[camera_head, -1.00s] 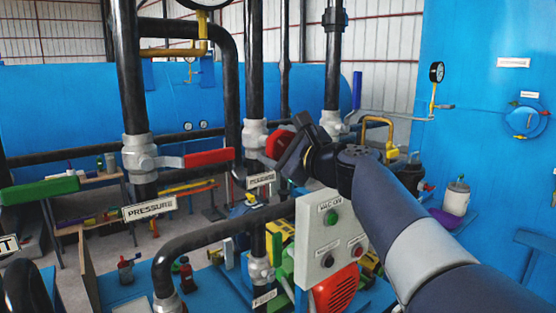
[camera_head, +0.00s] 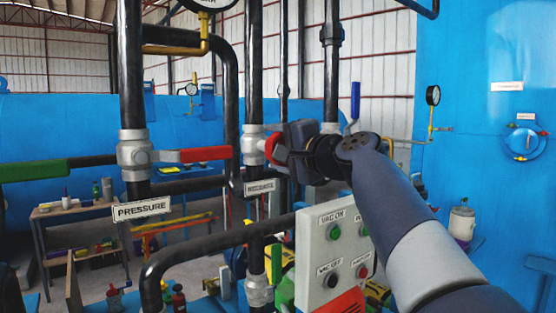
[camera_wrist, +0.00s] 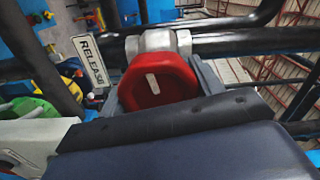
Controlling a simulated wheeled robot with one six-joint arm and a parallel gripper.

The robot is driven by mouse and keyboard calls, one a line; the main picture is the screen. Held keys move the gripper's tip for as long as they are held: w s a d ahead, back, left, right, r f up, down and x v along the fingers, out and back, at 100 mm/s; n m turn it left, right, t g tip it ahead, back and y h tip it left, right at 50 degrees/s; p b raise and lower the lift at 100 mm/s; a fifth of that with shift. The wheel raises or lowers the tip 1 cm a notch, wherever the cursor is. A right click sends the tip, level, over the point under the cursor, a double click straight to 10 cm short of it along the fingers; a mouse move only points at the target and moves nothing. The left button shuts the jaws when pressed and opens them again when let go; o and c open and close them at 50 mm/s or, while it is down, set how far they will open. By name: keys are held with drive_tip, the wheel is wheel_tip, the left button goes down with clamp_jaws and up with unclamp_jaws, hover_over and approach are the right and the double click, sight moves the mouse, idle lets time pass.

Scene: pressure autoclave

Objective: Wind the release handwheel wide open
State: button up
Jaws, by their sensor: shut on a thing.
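The red release handwheel (camera_wrist: 158,82) sits on a grey valve body (camera_wrist: 158,40) in the wrist view, beside a white RELEASE label (camera_wrist: 88,60). A pale mark shows on the wheel's face. My gripper (camera_wrist: 163,92) is shut on the wheel, with a dark finger at each side of it. In the head view the red wheel (camera_head: 273,148) shows only in part, behind my gripper (camera_head: 283,146). The valve stands on a black vertical pipe above a small label (camera_head: 260,187).
A red-handled valve (camera_head: 205,154) and a PRESSURE sign (camera_head: 142,208) are to the left. A green lever (camera_head: 35,170) is at far left. A button box (camera_head: 330,250) stands below my arm. A blue vessel (camera_head: 480,80) fills the right.

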drive_tip(key=shift+a+n+b, duration=0.15)
drive_tip(key=shift+n+b, duration=3.5)
drive_tip(key=shift+n, duration=4.15)
drive_tip(key=o, duration=1)
drive_tip(key=shift+s+r, duration=0.1)
drive_tip(key=b+v, duration=0.2)
drive_tip(key=v, duration=0.9)
